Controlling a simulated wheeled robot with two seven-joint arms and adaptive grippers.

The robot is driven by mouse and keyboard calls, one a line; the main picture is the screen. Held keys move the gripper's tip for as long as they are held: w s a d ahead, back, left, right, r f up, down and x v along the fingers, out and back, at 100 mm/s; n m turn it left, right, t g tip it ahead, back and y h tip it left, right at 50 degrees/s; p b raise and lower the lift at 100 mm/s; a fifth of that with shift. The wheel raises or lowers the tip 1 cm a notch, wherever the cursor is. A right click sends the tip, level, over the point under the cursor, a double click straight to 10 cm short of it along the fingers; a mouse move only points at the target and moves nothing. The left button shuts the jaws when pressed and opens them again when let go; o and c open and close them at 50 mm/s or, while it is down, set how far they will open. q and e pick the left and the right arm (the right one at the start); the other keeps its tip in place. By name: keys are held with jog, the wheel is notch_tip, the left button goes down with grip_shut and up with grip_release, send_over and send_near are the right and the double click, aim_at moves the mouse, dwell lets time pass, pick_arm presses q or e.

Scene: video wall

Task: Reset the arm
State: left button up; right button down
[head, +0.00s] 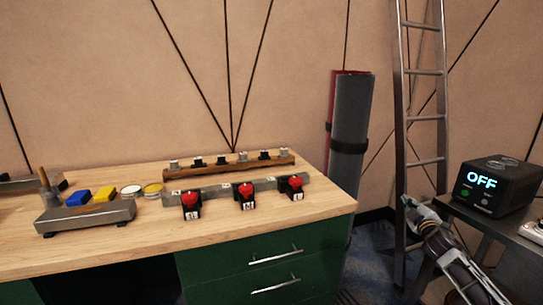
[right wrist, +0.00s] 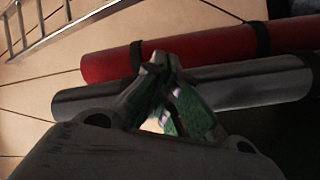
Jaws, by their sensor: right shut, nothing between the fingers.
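My right gripper (head: 419,209) is at the lower right of the head view, between the desk (head: 325,212) and the black box with the lit OFF display (head: 482,180). It hangs in free air in front of the ladder's foot. In the right wrist view its fingers (right wrist: 160,66) meet at the tips, shut and empty, with the rolled mats behind them. My left gripper does not show in the head view.
A ladder (head: 423,72) and a grey rolled mat (head: 352,125) with a red one (head: 334,85) lean at the wall. Red buttons (head: 245,190) on small stands, a wooden rack (head: 230,167) and a grey tray (head: 85,216) stand on the desk.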

jog(key=s+a+f+m+g+y, duration=0.25)
jog(key=s+a+f, duration=0.45)
jog(key=a, duration=0.4)
jog(key=s+a+f+m+g+y, duration=0.1)
jog(key=s+a+f+m+g, duration=0.15)
jog(key=s+a+f, duration=0.5)
jog(key=s+a+f+m+g+y, duration=0.1)
jog(key=s+a+f+g+y, duration=0.2)
jog(key=s+a, duration=0.85)
pick_arm(q)
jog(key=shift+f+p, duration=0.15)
jog(key=shift+p, duration=0.5)
pick_arm(e)
jog(key=s+a+f+m+g, duration=0.1)
jog(key=s+a+f+g, duration=0.1)
jog(key=s+f, duration=0.5)
jog(key=s+a+f+m+g, duration=0.1)
jog(key=s+a+f+g, duration=0.2)
jog(key=s+a+f, duration=0.2)
jog(key=s+f, duration=0.3)
jog(key=s, duration=0.3)
jog(key=shift+s, duration=0.25)
pick_arm(q)
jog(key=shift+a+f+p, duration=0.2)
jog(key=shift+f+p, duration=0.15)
jog(key=shift+p, duration=0.45)
pick_arm(e)
jog(key=shift+d+f+h, duration=0.1)
jog(key=shift+f+h, duration=0.2)
jog(key=shift+h, duration=0.05)
